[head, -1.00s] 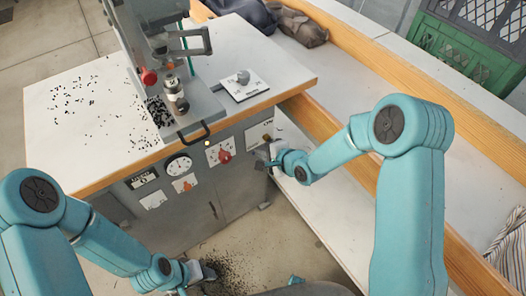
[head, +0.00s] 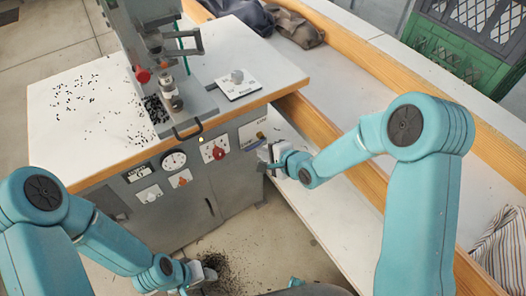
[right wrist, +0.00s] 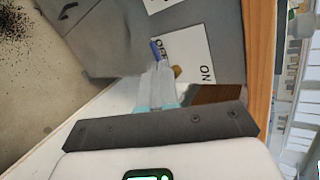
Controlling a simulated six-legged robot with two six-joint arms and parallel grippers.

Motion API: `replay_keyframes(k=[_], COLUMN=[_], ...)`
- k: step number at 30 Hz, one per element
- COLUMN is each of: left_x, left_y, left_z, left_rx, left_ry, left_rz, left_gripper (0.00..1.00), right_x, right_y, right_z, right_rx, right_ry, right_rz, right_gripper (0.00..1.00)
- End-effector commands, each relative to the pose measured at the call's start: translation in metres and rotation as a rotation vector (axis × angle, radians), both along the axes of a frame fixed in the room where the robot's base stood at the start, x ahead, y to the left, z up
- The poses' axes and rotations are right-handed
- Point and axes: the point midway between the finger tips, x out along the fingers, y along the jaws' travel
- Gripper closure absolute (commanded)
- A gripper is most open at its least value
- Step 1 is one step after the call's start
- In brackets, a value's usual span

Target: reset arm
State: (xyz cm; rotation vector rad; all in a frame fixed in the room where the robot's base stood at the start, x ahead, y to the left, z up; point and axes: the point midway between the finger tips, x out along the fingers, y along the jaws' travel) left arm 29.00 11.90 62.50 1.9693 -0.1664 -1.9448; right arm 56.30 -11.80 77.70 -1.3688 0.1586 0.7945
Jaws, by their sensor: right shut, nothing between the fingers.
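The press (head: 165,75) stands on its white-topped cabinet. A plate with a small brass-coloured lever (head: 260,135) is on the cabinet front at the right; in the right wrist view this plate (right wrist: 195,50) reads OFF and ON, and fingers partly cover the lever. My right gripper (head: 264,154) is just below and right of the plate, shut and empty. Its fingertips (right wrist: 157,68) overlap the plate's edge in the wrist view; I cannot tell whether they touch it. My left gripper (head: 210,273) is low in front of the cabinet, and its jaws are too small to read.
The cabinet front carries a round gauge (head: 174,160), a red knob (head: 219,153) and an orange-marked switch (head: 180,181). Black bits lie on the tabletop and floor. A wood-edged bench (head: 350,115) runs along the right, with a green crate (head: 450,55) behind it.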

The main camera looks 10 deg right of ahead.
Motion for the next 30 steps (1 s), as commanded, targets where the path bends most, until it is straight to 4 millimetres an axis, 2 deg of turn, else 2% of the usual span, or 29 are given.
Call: replay_keyframes(k=[6,12,23,26,29,30], left_x=[0.0,0.0,0.0,0.0,0.0,0.0], left_y=[0.0,0.0,0.0,0.0,0.0,0.0], left_z=[0.0,0.0,0.003,0.009,0.017,0.02], left_rx=[0.0,0.0,0.0,0.0,0.0,0.0], left_ry=[0.0,-0.001,0.0,0.0,0.0,0.0], left_rz=[0.0,0.0,0.0,0.0,0.0,0.0], left_gripper=[0.57,0.57,0.57,0.57,0.57,0.57], right_x=[-0.031,-0.053,-0.063,-0.072,-0.098,-0.114], right_y=[-0.011,-0.02,-0.023,-0.018,-0.011,-0.008], right_z=[0.025,0.041,0.045,0.028,-0.01,-0.029], right_rx=[0.0,-0.001,0.0,0.007,0.019,-0.002], right_ry=[-0.004,-0.002,0.004,0.059,0.193,0.253], right_rz=[0.0,-0.001,0.0,0.008,0.005,0.018], right_gripper=[1.0,1.0,1.0,1.0,1.0,1.0])
